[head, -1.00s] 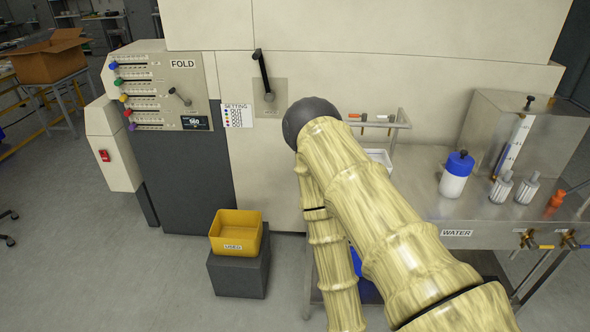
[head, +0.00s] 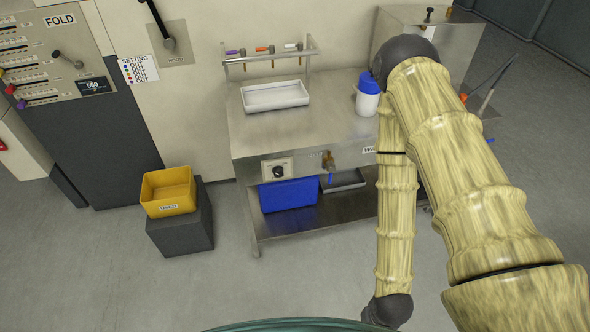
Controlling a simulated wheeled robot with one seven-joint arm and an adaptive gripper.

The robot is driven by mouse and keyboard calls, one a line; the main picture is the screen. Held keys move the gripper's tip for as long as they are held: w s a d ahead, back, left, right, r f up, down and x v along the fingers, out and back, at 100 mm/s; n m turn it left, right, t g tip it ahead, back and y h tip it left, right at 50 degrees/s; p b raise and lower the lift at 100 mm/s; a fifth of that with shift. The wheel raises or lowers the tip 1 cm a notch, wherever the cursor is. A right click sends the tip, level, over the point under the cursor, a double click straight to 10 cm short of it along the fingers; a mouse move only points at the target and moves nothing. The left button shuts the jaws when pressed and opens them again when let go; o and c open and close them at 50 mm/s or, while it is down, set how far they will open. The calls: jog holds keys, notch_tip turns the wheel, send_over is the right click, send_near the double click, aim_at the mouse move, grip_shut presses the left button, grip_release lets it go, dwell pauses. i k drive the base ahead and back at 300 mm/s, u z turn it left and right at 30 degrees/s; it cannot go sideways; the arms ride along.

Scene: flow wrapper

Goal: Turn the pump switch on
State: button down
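A white panel with a dark round knob (head: 279,169) is on the front of the steel bench (head: 330,128) in the head view. It may be the pump switch, but its label is too small to read and its setting is unclear. A brass tap (head: 329,161) is on the bench front to the right of the knob. My arm stands at the right, folded at a dark elbow, with its thinner part hanging down in front of the bench's right half. My gripper is not visible.
A white tray (head: 275,96) and a blue-topped bottle (head: 368,95) stand on the bench. A blue bin (head: 289,194) is on the shelf below. A yellow bin (head: 168,188) sits on a dark block (head: 180,233) at the left. The floor before the bench is clear.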

aim_at(278, 171)
jog(key=z, duration=0.95)
jog(key=k, duration=1)
jog(key=u, duration=1.1)
jog(key=i, duration=0.5)
jog(key=u, duration=0.05)
